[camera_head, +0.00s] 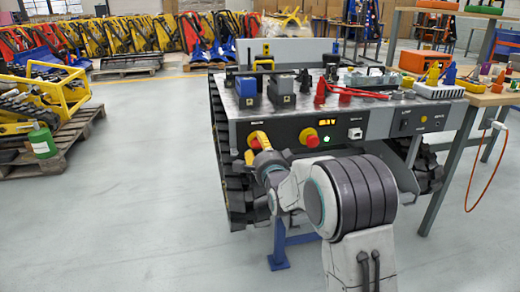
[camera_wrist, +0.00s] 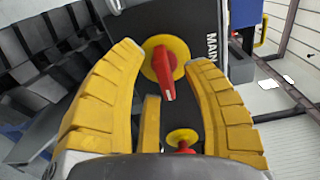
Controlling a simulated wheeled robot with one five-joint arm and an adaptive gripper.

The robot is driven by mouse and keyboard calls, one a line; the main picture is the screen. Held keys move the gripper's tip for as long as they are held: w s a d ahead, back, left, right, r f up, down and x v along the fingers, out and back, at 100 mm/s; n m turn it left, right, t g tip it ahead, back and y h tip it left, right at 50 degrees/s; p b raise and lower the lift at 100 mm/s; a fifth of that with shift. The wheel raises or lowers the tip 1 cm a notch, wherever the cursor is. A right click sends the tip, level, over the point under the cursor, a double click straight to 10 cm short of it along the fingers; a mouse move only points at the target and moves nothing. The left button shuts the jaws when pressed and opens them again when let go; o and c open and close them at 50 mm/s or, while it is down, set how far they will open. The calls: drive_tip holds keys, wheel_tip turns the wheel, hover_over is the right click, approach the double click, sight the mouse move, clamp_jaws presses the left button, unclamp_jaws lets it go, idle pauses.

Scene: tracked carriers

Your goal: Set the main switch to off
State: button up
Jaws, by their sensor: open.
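The main switch (camera_wrist: 165,75) is a red lever handle on a round yellow plate, beside the "MAIN" lettering on a dark panel, in the wrist view. The handle runs roughly along the picture's vertical, slightly tilted. My gripper (camera_wrist: 163,60) has its two yellow fingers spread, one on each side of the switch, with visible gaps to the handle.
A red knob on a yellow plate (camera_head: 309,138) sits right of the switch, with a lit display above it. The carrier's top (camera_head: 300,108) holds several blocks and red leads. A wooden workbench (camera_head: 480,97) stands at the right.

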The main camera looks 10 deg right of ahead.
drive_tip(key=shift+w, duration=0.3)
clamp_jaws()
idle(0.5)
